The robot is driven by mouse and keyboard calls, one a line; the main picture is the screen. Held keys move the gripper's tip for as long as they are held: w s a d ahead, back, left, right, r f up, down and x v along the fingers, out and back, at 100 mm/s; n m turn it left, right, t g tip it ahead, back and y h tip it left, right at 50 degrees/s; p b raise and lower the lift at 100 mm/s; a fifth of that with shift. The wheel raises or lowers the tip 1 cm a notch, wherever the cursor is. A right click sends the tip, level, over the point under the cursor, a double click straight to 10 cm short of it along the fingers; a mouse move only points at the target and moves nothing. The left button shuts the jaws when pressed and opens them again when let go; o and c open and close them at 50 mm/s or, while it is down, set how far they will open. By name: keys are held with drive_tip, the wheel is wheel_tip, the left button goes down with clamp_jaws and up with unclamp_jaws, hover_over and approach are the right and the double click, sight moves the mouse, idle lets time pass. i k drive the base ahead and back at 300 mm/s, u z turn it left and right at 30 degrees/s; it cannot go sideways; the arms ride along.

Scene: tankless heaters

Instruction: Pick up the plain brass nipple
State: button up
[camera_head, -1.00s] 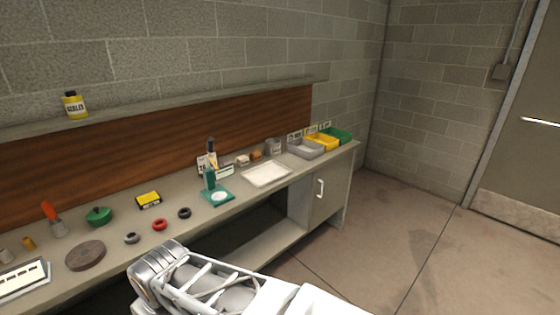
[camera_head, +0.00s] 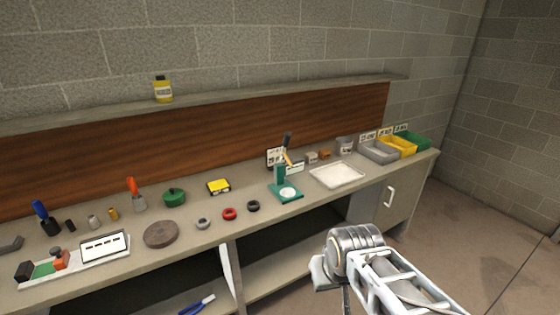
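A small gold-coloured cylinder (camera_head: 113,214) stands on the workbench at the left, between a small grey cylinder (camera_head: 93,222) and an orange-handled tool (camera_head: 135,194). It looks like the brass nipple, but it is too small to make out any detail. My arm shows at the lower right, in front of the bench and well to the right of the cylinder. The fingers of my gripper cannot be made out.
The workbench (camera_head: 190,246) also holds a brown disc (camera_head: 161,234), a green round container (camera_head: 174,197), grey, red and black rings, a green stand (camera_head: 285,190), a white tray (camera_head: 337,174) and coloured bins at the right. A shelf with a yellow bottle (camera_head: 163,90) runs above.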

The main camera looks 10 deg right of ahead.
sight(113, 215)
drive_tip(key=u, duration=0.45)
drive_tip(key=k, duration=0.55)
drive_tip(key=u, duration=1.35)
drive_tip(key=i, duration=1.5)
drive_tip(key=z, duration=0.65)
